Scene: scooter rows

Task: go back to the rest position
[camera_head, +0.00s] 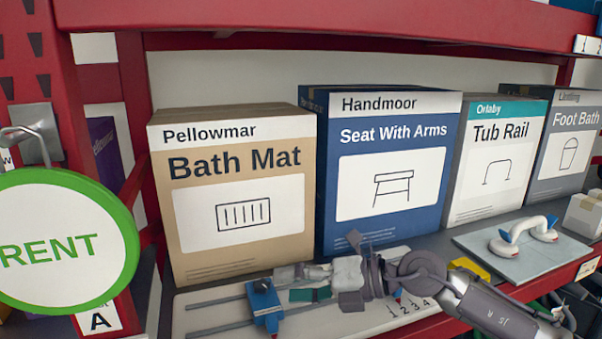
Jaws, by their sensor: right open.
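My right gripper (352,271) is low in the middle of the head view, at the end of my arm that comes in from the lower right. Its dark fingers are apart, one above and one below. A pale grey-white piece shows between and to the left of them; I cannot tell whether they touch it. The gripper is in front of the blue Seat With Arms box (388,222), over a white board (196,301) with rods, a blue clamp (266,303) and printed numbers. My left gripper is not in view.
A Bath Mat box (238,262), a Tub Rail box (480,205) and a Foot Bath box (566,165) line the red-framed shelf. A plate with a suction handle (525,262) lies at right. A round green RENT sign (62,204) hangs at left, near the red upright.

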